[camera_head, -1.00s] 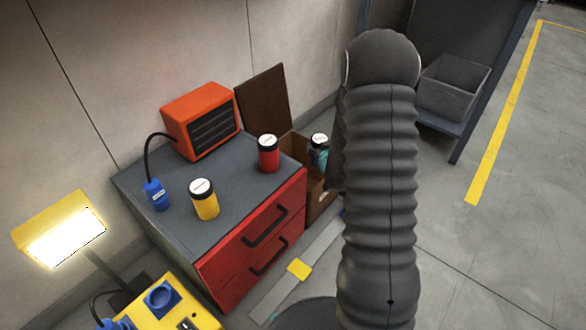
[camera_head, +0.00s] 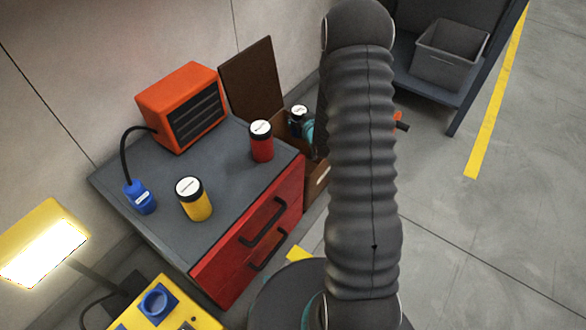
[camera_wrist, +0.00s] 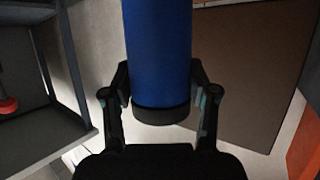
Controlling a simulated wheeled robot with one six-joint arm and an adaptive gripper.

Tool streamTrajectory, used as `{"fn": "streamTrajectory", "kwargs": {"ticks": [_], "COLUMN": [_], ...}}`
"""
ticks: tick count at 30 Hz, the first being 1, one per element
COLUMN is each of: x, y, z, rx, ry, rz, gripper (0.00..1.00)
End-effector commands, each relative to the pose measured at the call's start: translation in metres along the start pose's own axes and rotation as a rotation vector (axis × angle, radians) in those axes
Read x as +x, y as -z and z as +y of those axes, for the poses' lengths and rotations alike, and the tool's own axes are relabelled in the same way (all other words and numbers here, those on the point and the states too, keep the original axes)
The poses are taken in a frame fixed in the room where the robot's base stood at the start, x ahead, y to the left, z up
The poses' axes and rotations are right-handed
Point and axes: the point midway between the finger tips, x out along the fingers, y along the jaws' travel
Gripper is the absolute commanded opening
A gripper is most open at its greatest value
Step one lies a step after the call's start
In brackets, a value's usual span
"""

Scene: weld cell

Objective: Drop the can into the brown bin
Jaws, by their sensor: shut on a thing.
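A blue can (camera_wrist: 160,45) with a black end is in my gripper (camera_wrist: 160,82) in the wrist view, with a finger on each side. In the head view the held can shows its white-topped lid (camera_head: 299,110) and a dark rim beside the teal part of my gripper (camera_head: 309,130). My arm hides much of the gripper there. The brown bin (camera_head: 317,178) stands on the floor behind the right side of the red drawer cabinet. The can appears over or near the bin's opening; its height above it is unclear.
The cabinet top (camera_head: 150,190) holds a red can (camera_head: 261,142), a yellow can (camera_head: 194,199) and an orange heater (camera_head: 182,105). A brown panel (camera_head: 252,80) leans on the wall. A grey crate (camera_head: 450,55) sits on a shelf at right. A lit lamp (camera_head: 45,245) stands at left.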

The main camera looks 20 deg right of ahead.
Motion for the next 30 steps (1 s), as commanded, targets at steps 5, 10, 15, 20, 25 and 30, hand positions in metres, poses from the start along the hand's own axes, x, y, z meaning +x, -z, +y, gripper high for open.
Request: {"fn": "streamTrajectory", "kwargs": {"ticks": [5, 10, 15, 20, 25, 30], "x": [0.0060, 0.0070, 0.0070, 0.0069, 0.0069, 0.0019], "y": [-0.0126, -0.0140, -0.0137, -0.0140, -0.0142, -0.0149], "z": [-0.0008, -0.0029, -0.0039, -0.0041, -0.0039, -0.0038], "rx": [-0.001, -0.002, -0.003, -0.003, -0.003, -0.002], "ry": [0.001, 0.004, 0.005, 0.005, 0.005, 0.005], "rz": [0.001, 0.002, 0.002, 0.001, 0.001, -0.001], "gripper": [0.07, 0.07, 0.68, 0.88, 0.88, 0.88]}}
